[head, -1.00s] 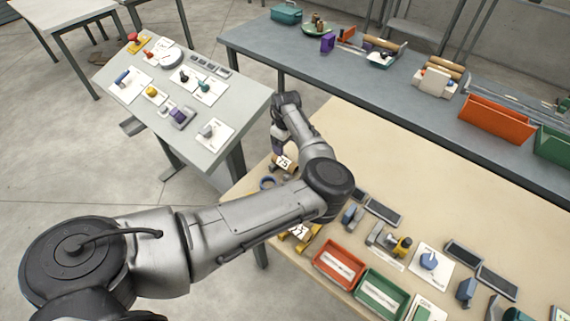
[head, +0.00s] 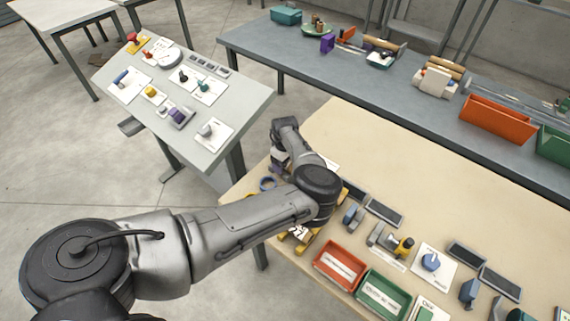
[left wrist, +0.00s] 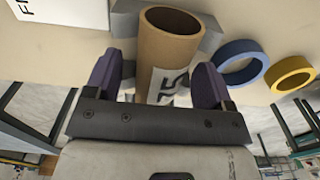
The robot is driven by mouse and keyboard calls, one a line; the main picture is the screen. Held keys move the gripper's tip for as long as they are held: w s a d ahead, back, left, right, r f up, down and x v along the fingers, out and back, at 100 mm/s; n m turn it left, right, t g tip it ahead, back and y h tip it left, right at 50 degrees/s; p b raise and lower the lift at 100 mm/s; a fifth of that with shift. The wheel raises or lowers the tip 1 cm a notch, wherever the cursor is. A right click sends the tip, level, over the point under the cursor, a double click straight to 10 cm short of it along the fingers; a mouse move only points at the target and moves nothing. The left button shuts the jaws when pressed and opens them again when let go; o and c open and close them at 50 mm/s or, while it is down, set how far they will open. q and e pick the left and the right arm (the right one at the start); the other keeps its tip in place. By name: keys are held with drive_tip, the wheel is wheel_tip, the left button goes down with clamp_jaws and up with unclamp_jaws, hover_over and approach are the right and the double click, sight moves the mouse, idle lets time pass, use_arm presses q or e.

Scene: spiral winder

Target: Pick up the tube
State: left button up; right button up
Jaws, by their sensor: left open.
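A brown cardboard tube (left wrist: 165,52) with a white label showing "75" is in the left wrist view. It lies between the two purple fingers of my left gripper (left wrist: 155,82). The fingers are open, one on each side of the tube, and I cannot tell whether either touches it. A grey block shows behind the tube on both sides. In the head view my left gripper (head: 280,165) is low over the left corner of the beige table, and my arm mostly hides the tube there. My right gripper is not in view.
A blue ring (left wrist: 241,62) and a yellow ring (left wrist: 290,74) are beside the tube. On the beige table (head: 400,160) an orange bin (head: 339,264) and a green bin (head: 382,294) stand nearer the front. The table's back middle is clear.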

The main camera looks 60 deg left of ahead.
use_arm(q)
drive_tip(key=shift+c, duration=0.3)
drive_tip(key=c, duration=0.9)
drive_tip(key=shift+r, duration=0.1)
